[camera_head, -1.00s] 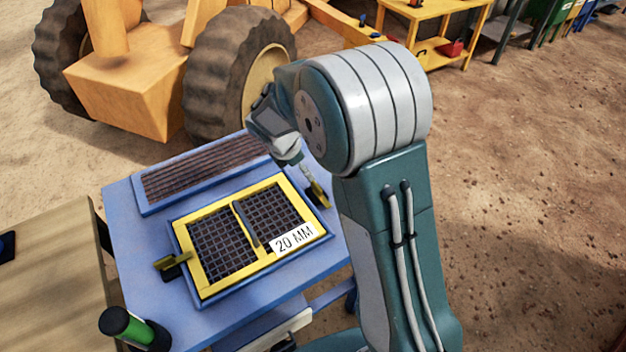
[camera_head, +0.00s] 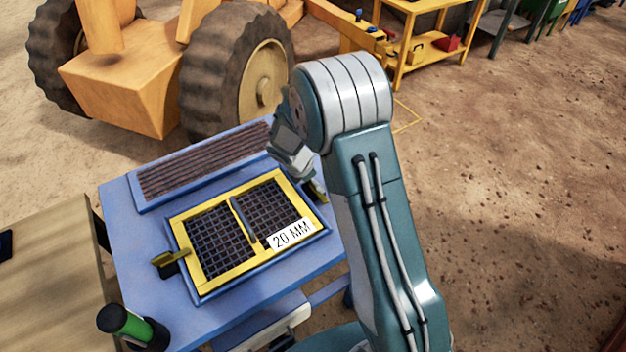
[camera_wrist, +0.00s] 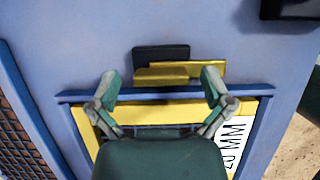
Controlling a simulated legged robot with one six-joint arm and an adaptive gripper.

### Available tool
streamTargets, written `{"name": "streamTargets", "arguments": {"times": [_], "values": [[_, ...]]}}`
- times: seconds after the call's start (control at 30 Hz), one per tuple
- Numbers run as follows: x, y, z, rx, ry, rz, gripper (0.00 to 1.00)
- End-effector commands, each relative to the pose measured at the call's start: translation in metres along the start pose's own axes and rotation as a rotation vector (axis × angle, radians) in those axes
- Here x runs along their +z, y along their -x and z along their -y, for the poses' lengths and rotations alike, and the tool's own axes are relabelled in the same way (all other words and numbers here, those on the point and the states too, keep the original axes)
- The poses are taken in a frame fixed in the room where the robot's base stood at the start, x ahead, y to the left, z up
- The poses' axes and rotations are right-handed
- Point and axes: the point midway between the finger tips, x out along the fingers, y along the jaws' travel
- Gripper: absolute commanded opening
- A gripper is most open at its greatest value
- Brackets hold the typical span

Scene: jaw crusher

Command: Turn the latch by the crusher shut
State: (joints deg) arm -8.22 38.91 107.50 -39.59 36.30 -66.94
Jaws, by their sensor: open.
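In the wrist view, a latch (camera_wrist: 205,69) with a yellow bar on a black base sits on the blue deck, just outside the blue rim of the yellow-framed screen. Its bar lies roughly along that rim. My gripper (camera_wrist: 161,78) is open, its two green-tipped fingers appearing on either side of the latch; I cannot tell whether they touch it. A second yellow latch (camera_head: 170,261) is at the screen's left side.
The yellow-framed screen (camera_head: 207,277) carries a 20 MM label (camera_head: 290,235). A second, rusty mesh (camera_head: 200,168) lies behind it on the blue table (camera_head: 130,225). A large wheeled machine (camera_head: 130,85) is behind.

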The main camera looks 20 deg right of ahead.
Motion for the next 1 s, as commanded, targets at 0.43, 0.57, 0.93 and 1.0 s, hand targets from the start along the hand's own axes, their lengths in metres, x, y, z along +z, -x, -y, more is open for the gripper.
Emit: {"name": "streamTargets", "arguments": {"times": [0.43,0.57,0.93,1.0], "values": [[0.0000,-0.0001,-0.0007,0.000,0.000,0.000,0.21],[-0.0001,-0.0003,-0.0010,-0.001,-0.006,-0.001,0.21],[-0.0002,-0.0006,-0.0018,-0.059,-0.147,-0.001,0.21],[-0.0003,-0.0005,-0.0019,-0.080,-0.200,-0.002,0.21]]}}
